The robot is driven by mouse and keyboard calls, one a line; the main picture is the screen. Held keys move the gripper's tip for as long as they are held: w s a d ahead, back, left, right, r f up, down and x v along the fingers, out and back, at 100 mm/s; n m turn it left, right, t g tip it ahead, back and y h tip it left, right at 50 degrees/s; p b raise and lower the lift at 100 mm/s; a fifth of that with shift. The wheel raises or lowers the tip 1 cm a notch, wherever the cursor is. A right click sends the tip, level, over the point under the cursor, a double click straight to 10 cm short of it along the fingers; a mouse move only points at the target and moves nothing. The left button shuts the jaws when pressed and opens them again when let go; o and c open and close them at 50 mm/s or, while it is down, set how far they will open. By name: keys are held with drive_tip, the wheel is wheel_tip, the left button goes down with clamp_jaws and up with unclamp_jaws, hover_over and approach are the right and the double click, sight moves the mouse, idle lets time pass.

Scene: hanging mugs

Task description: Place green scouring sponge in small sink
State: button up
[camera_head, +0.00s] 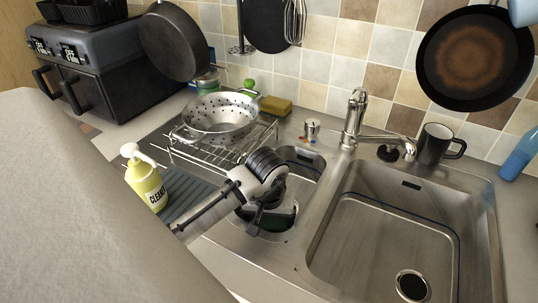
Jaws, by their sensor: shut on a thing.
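My gripper (257,222) reaches down into the small sink (305,160), left of the large basin. It is shut on a dark green thing, which looks like the green scouring sponge (280,219). The sponge shows low in the small sink, partly hidden behind my gripper. I cannot tell whether it touches the sink bottom.
The large sink (385,240) is empty, with the faucet (355,115) behind it. A colander (220,115) stands on a wire rack at left. A yellow sponge (275,106) lies behind it. A yellow cleaner bottle (147,185) and a black mug (434,145) stand nearby.

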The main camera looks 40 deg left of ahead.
sight(268, 225)
drive_tip(key=shift+f+b, duration=0.4)
drive_tip(key=shift+f, duration=0.15)
drive_tip(key=o, duration=0.9)
drive_tip(key=shift+c, duration=0.2)
drive_tip(key=shift+r, duration=0.1)
wheel_tip(268, 225, up, 14)
drive_tip(key=s+d, duration=0.1)
drive_tip(key=shift+s+f+b, duration=0.25)
drive_tip(key=shift+s+b, duration=0.1)
drive_tip(key=shift+b, duration=0.05)
drive_tip(key=shift+d, duration=0.1)
